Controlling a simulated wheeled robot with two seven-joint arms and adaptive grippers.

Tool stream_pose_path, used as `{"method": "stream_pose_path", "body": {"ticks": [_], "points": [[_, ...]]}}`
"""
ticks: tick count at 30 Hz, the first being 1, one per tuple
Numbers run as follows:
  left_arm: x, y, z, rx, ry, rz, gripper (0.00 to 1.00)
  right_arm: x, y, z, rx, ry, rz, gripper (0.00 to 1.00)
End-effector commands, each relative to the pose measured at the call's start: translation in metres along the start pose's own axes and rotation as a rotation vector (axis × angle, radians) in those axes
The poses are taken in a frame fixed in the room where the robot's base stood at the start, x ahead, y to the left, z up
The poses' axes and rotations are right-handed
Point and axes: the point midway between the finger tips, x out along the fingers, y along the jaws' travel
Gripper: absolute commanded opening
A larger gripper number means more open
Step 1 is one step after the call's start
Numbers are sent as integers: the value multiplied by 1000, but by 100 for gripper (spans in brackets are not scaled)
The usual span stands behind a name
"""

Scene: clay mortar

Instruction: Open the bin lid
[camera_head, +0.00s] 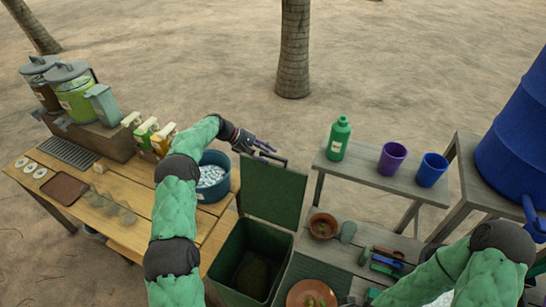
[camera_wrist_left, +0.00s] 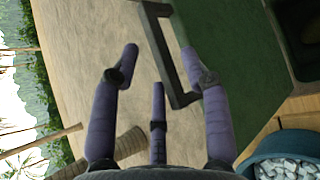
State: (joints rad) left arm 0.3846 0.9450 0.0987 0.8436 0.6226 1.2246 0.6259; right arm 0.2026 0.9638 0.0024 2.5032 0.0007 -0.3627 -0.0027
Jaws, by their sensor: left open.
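The dark green bin (camera_head: 229,262) stands at the front centre in the head view, its mouth uncovered, with something brownish-green inside. Its lid (camera_head: 273,190) stands up open along the bin's far side. A dark bracket handle (camera_head: 277,158) is at the lid's top edge. My left gripper (camera_head: 267,149) is open beside the handle. In the left wrist view, the handle (camera_wrist_left: 164,55) crosses between the purple fingers of the open left gripper (camera_wrist_left: 160,55), with the green lid (camera_wrist_left: 225,65) to the right; contact is unclear. My right arm shows at lower right; its gripper is out of view.
A blue pot of white pebbles (camera_head: 224,187) stands left of the lid on the wooden table (camera_head: 138,222). Right are a bench (camera_head: 360,172) with a green bottle (camera_head: 339,138) and cups, and a lower table with tools and bowls. A blue barrel (camera_head: 515,140) stands far right.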

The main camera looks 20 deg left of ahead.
Motion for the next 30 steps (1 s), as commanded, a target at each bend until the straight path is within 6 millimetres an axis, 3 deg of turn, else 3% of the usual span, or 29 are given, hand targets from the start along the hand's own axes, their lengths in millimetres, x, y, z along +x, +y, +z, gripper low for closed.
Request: {"method": "stream_pose_path", "body": {"ticks": [6, 12, 30], "points": [[-44, 0, 0, 0, 1, 1, 46, 0, 0, 0, 0, 0, 0, 40], [-68, 0, 0, 1, -1, -2, 46, 0, 0, 0, 0, 0, 0, 40], [-76, 0, 1, 1, -2, -3, 46, 0, 0, 0, 0, 0, 0, 40]]}}
